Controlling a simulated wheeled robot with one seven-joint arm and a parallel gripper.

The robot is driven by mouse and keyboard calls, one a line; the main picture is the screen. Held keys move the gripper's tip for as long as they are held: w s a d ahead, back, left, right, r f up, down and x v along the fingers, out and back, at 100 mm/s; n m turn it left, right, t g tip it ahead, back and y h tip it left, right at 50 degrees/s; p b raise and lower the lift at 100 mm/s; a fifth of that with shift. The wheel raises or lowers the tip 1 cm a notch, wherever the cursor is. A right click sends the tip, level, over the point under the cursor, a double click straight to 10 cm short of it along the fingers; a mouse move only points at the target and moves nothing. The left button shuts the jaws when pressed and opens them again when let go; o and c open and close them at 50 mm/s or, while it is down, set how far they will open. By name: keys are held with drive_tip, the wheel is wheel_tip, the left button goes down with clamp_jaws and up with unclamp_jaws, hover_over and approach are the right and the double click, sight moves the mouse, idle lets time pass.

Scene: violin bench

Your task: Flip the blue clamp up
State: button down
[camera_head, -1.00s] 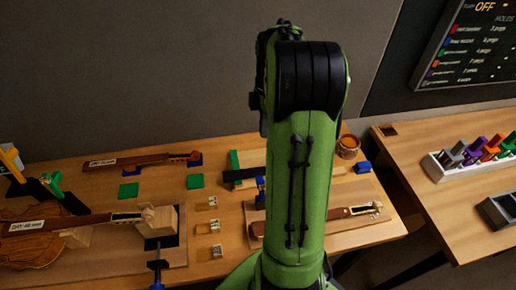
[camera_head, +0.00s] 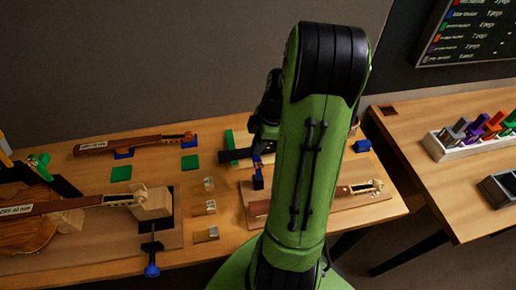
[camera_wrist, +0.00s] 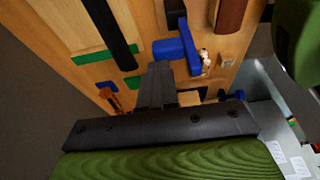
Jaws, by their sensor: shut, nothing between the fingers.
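A blue clamp (camera_head: 258,172) shows upright at the back-middle of the bench in the head view, just left of my arm and by a violin neck on a board. In the wrist view a blue clamp (camera_wrist: 189,48) has a long bar and a short block at its side. My gripper (camera_wrist: 160,68) is shut and empty, with its dark fingertips close beside this bar. I cannot tell whether they touch it. In the head view the fingertips are hidden. Another blue clamp (camera_head: 151,262) stands at the bench's front edge, by a wooden neck block.
A violin neck (camera_head: 365,190) lies on a board right of my arm. Small wooden blocks (camera_head: 208,184) stand in a row left of it. Green pads (camera_head: 121,173) lie farther left. A rack of coloured clamps (camera_head: 480,135) is on the right table.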

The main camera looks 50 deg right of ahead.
drive_tip(key=shift+f, duration=0.55)
